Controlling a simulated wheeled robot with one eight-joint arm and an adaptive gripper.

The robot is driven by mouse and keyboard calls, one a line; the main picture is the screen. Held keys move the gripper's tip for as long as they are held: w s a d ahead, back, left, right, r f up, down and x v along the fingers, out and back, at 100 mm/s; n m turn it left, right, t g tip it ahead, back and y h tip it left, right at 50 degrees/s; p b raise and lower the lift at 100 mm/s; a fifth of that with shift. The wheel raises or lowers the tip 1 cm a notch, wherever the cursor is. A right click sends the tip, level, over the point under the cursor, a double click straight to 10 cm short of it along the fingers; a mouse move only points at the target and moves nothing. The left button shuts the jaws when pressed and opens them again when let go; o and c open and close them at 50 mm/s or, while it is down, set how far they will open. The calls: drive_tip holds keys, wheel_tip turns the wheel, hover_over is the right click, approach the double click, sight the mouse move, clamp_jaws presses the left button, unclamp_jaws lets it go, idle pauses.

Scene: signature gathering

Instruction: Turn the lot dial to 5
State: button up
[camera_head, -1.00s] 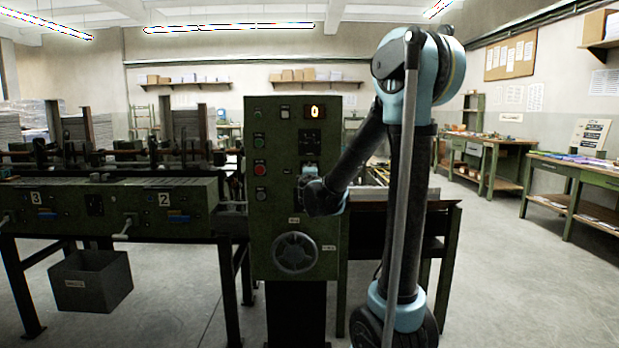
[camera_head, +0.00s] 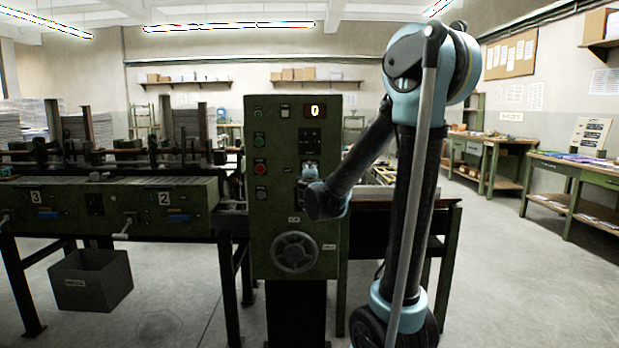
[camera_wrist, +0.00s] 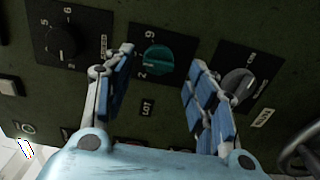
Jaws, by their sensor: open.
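The teal lot dial (camera_wrist: 157,58) sits on a black plate with numbers, a 2 and a 9 among them, in the wrist view. My gripper (camera_wrist: 160,66) is open, with one blue-padded finger on each side of the dial in the picture. I cannot tell whether the fingers touch it. The dial's exact setting is not clear. In the head view my gripper (camera_head: 309,172) is at the front of the green control cabinet (camera_head: 272,215), and my wrist hides the dial.
A black numbered knob (camera_wrist: 62,40) is left of the dial and a grey switch (camera_wrist: 236,85) is close to the right finger. A handwheel (camera_head: 295,252) is lower on the cabinet. A lit display (camera_head: 315,110) reads 0. Open floor lies at right.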

drive_tip(key=s, duration=0.9)
drive_tip(key=shift+a, duration=0.15)
drive_tip(key=shift+s+f, duration=0.1)
drive_tip(key=s+d+f+m+g+h, duration=0.35)
drive_tip(key=s+d+f+m, duration=0.2)
drive_tip(key=d, duration=0.35)
drive_tip(key=s+d+f+m+g+h, duration=0.2)
drive_tip(key=s+d+f+m+g, duration=0.3)
drive_tip(key=d, duration=0.4)
drive_tip(key=s+a+f+m+g+y, duration=0.1)
drive_tip(key=s+f+m+g+y, duration=0.2)
drive_tip(key=s+f, duration=0.3)
drive_tip(key=s+a+f+m+g+y, duration=0.2)
drive_tip(key=s+f, duration=0.5)
drive_tip(key=s, duration=1)
drive_tip(key=shift+a+f+m+g+y, duration=0.3)
drive_tip(key=shift+m+g+y, duration=0.25)
drive_tip(key=shift+m+g, duration=0.5)
